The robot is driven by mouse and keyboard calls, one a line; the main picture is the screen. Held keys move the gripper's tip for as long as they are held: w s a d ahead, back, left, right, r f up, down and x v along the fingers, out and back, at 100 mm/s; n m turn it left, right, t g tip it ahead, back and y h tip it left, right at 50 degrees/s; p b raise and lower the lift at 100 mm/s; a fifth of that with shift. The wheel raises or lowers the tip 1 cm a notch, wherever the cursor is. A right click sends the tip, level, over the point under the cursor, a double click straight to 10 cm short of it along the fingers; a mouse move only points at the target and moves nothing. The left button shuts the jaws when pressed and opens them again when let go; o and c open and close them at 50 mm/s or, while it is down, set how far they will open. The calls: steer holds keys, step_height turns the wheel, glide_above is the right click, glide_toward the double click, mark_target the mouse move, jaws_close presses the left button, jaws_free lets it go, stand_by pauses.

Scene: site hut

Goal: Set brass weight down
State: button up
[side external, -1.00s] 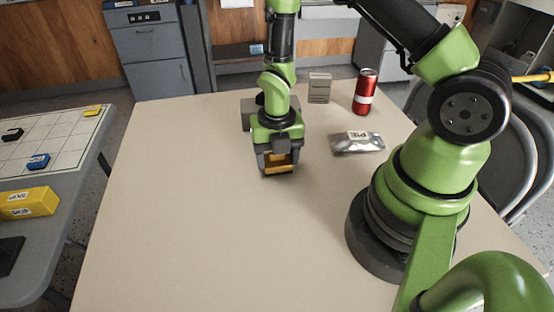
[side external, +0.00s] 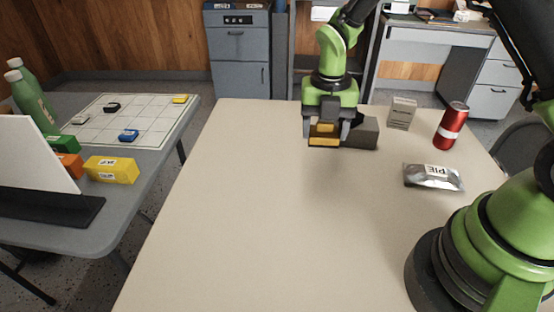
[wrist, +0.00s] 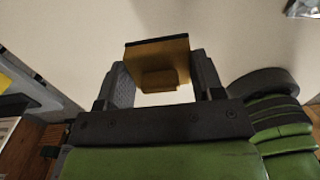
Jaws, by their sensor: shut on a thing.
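The brass weight (side external: 323,142) is a gold-coloured block held between the fingers of my gripper (side external: 323,128). It appears a little above the tan table (side external: 260,220), with a soft shadow on the top below it. In the wrist view the weight (wrist: 158,62) shows as a stepped brass block with a dark edge, between the two grey fingers of my gripper (wrist: 158,85). The fingers hide part of its sides.
A dark grey box (side external: 366,134) is close behind and right of my gripper, partly hidden. A small grey carton (side external: 401,113), a red can (side external: 451,127) and a silver PIE packet (side external: 432,177) are at the right. The table's front and left are clear.

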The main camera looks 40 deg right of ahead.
glide_above(272, 161)
step_height(272, 161, down, 10)
steer(key=shift+r, duration=0.25)
stand_by(0.4)
steer(key=shift+f, duration=0.1)
steer(key=o, duration=1.2)
step_height(272, 161, up, 12)
steer(key=shift+d+r, duration=0.1)
steer(key=shift+r, duration=0.1)
